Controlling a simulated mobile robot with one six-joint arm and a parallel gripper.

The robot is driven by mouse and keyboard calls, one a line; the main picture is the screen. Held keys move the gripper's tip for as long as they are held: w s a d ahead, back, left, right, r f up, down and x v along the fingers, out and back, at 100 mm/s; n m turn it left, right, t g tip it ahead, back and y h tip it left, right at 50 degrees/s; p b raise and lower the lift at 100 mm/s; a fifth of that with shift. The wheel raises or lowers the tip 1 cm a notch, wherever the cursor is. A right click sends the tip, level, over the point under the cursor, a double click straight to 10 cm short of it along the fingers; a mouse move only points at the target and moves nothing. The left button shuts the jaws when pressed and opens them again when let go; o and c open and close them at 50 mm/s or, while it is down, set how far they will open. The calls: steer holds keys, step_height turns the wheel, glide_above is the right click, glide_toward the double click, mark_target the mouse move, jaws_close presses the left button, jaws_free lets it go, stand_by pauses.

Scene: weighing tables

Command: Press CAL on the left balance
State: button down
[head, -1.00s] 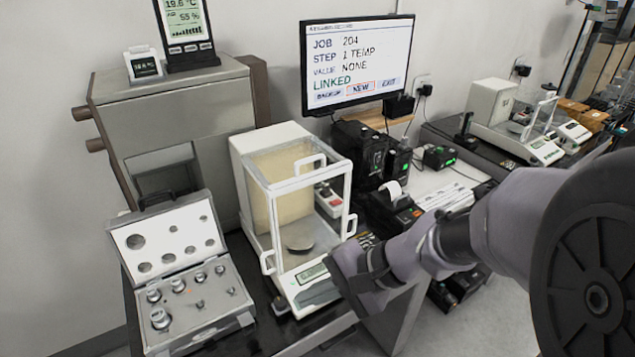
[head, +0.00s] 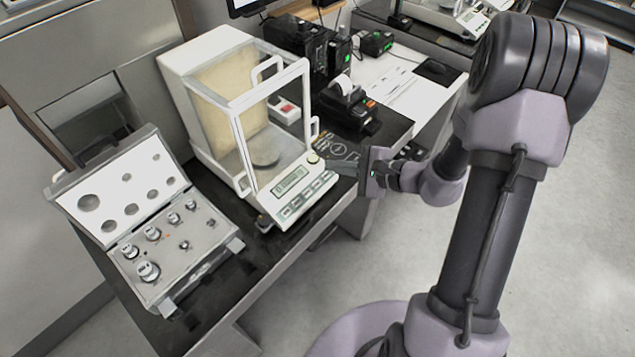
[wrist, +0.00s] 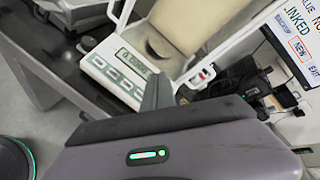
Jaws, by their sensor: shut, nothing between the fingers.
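The left balance (head: 216,140) is a white box with clear panes and white handles on the dark table. Its front panel has a lit display (head: 289,181) and a row of several buttons (head: 305,199); I cannot read their labels. My gripper (head: 334,169) is shut and empty, beside the right end of this panel. In the wrist view the panel (wrist: 122,72) lies beyond the fingers (wrist: 157,92), which hide its near right end. The display (wrist: 137,61) is lit there too. I cannot tell whether the fingertips touch the panel.
An open case of weights (head: 140,225) lies left of the balance. A small printer (head: 346,108) and dark boxes (head: 305,45) stand behind my gripper. A second balance (head: 445,14) is at the back right. Floor (head: 570,220) is clear at the right.

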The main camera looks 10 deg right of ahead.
mark_target(317, 184)
steer(key=f+b, duration=0.1)
steer(key=f, duration=0.1)
steer(key=w+a+f+b, duration=0.1)
steer(key=f+b, duration=0.1)
steer(key=f, duration=0.1)
steer(key=w+f+b, duration=0.1)
steer(key=f, duration=0.1)
steer(key=shift+a+f+b, duration=0.3)
steer(key=shift+b, duration=0.05)
steer(key=shift+w+a+f+b, duration=0.15)
steer(key=shift+w+f+b, duration=0.1)
steer(key=shift+f+b, duration=0.2)
steer(key=shift+r, duration=0.1)
steer(key=shift+r, duration=0.1)
stand_by(1.1)
steer(key=shift+w+f+b, duration=0.1)
steer(key=shift+f+b, duration=0.35)
steer(key=shift+b, duration=0.1)
steer(key=shift+w+a+f+b, duration=0.1)
steer(key=shift+a+f+b, duration=0.05)
steer(key=shift+f+b, duration=0.3)
stand_by(0.4)
steer(key=shift+r, duration=0.2)
steer(key=shift+s+r+p, duration=0.25)
steer(key=shift+r+p, duration=0.05)
steer(key=shift+r, duration=0.35)
